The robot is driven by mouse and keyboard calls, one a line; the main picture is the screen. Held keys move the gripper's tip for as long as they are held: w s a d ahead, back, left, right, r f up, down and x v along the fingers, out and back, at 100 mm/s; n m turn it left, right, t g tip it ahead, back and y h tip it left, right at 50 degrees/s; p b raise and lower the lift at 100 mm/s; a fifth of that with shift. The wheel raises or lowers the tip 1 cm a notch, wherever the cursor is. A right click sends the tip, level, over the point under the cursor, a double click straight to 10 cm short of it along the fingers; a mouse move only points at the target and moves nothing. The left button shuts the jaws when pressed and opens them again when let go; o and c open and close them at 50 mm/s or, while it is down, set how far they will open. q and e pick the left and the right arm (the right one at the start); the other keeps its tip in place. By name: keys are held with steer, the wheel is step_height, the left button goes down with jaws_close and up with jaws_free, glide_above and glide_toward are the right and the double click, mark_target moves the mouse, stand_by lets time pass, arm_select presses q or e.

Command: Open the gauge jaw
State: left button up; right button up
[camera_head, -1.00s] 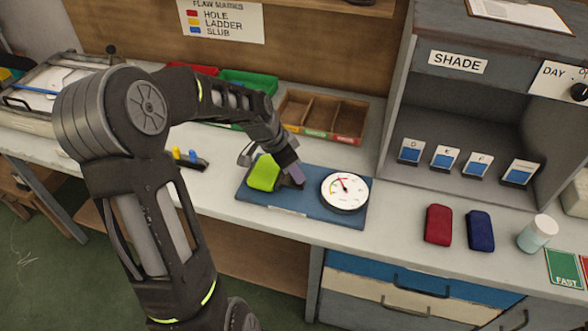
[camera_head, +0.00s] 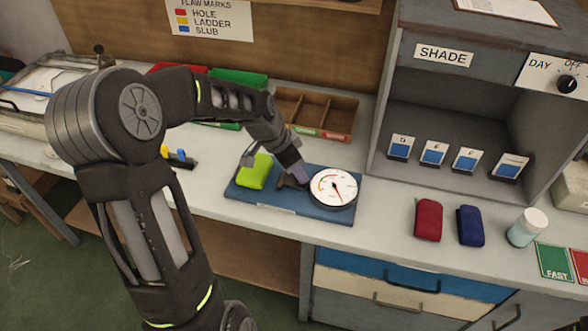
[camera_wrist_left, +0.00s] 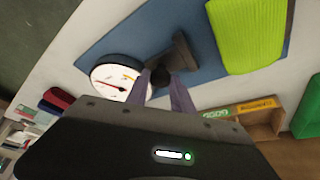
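The gauge is a blue base plate (camera_head: 262,202) with a round white dial (camera_head: 333,187) on its right. Its dark jaw (camera_head: 284,184) sits between the dial and a lime-green ribbed piece (camera_head: 255,171) that looks like a folded sock. A gap shows between jaw and green piece, also in the left wrist view (camera_wrist_left: 250,35). My left gripper (camera_head: 298,178) is down at the jaw, beside the dial. In the left wrist view its fingers (camera_wrist_left: 161,88) close on the jaw's dark round knob (camera_wrist_left: 160,77). My right gripper is not in view.
Behind the gauge stand a green bin (camera_head: 240,84) and a wooden divided tray (camera_head: 313,112). To the right lie a red pouch (camera_head: 428,219), a blue pouch (camera_head: 470,225) and a white-capped jar (camera_head: 527,228), before the shade cabinet (camera_head: 390,80). Bench between dial and red pouch is clear.

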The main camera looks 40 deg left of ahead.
arm_select(q)
steer(key=o, duration=0.4)
steer(key=shift+o, duration=0.2)
steer(key=v, duration=0.8)
steer(key=shift+b, duration=0.35)
steer(key=shift+w, duration=0.1)
steer(key=shift+f, duration=0.1)
